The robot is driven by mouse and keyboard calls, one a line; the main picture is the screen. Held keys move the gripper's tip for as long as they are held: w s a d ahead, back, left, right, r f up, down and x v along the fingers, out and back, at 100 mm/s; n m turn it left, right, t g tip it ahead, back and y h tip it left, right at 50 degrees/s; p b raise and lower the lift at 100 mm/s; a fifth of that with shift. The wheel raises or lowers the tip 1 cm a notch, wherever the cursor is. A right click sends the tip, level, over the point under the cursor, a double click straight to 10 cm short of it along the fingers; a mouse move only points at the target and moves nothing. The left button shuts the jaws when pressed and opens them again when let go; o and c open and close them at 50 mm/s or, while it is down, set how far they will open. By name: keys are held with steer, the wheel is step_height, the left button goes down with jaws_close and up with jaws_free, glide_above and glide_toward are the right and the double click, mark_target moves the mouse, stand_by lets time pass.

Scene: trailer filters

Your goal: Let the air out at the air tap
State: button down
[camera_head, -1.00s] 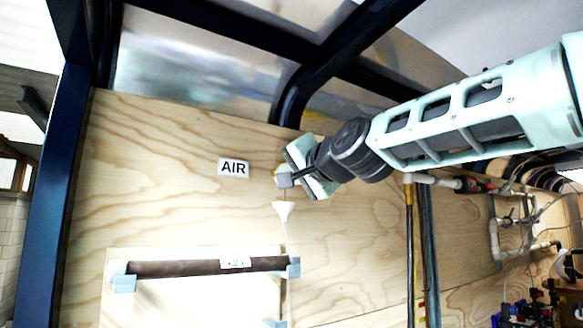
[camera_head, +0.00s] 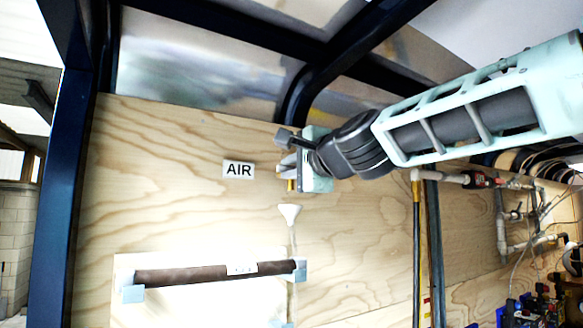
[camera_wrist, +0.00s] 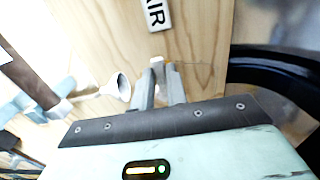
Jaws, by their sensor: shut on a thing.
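The air tap is mostly hidden by my gripper; a small yellowish part (camera_head: 291,185) shows just below the jaws, right of the white AIR sign (camera_head: 238,170). My gripper (camera_head: 284,158) is at the plywood wall there, shut on the tap. In the wrist view, my two grey fingers (camera_wrist: 159,88) stand close together with a small pale piece of the tap (camera_wrist: 157,61) at their tips. The tap's handle and its turned position cannot be made out. A white funnel (camera_head: 289,213) is on the wall below the tap; it also shows in the wrist view (camera_wrist: 118,87).
A brown tube (camera_head: 190,275) with a label lies across pale blue brackets (camera_head: 133,294) on a white panel below. A dark blue frame beam (camera_head: 300,88) curves close above my gripper. Vertical pipes (camera_head: 416,245) run down the wall at right. The plywood left of the sign is clear.

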stand_by(0.5)
steer(key=c, duration=1.4)
jaws_free()
steer(key=shift+d, duration=0.1)
steer(key=b+v, duration=0.3)
steer(key=v, duration=1.4)
steer(key=shift+s+b, duration=0.2)
steer(key=shift+b, duration=0.15)
steer(key=shift+d, duration=0.1)
